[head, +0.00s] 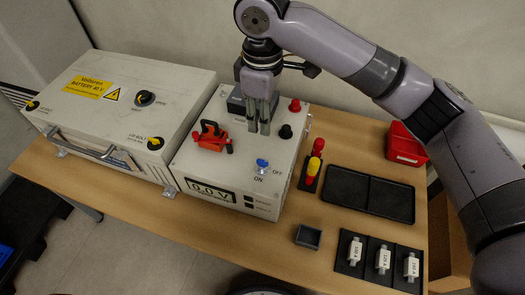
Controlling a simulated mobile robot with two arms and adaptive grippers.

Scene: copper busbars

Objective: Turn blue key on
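The blue key (262,164) stands on the top face of the white meter box (225,172), between the printed words ON and OFF. It is too small to tell which way it is turned. My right gripper (258,127) points down over the same box, behind the key and apart from it. Its two fingers are parallel with a narrow gap between them, and nothing shows in the gap. The meter's display (211,191) on the front of the box appears to read 0.0 V. My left gripper is not in view.
A red clamp-like part (211,137), a red knob (295,105) and a black knob (286,131) stand up from the box. A white battery case (120,105) stands left. A black tray (368,193), red bin (405,145) and labelled fuses (383,260) lie right.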

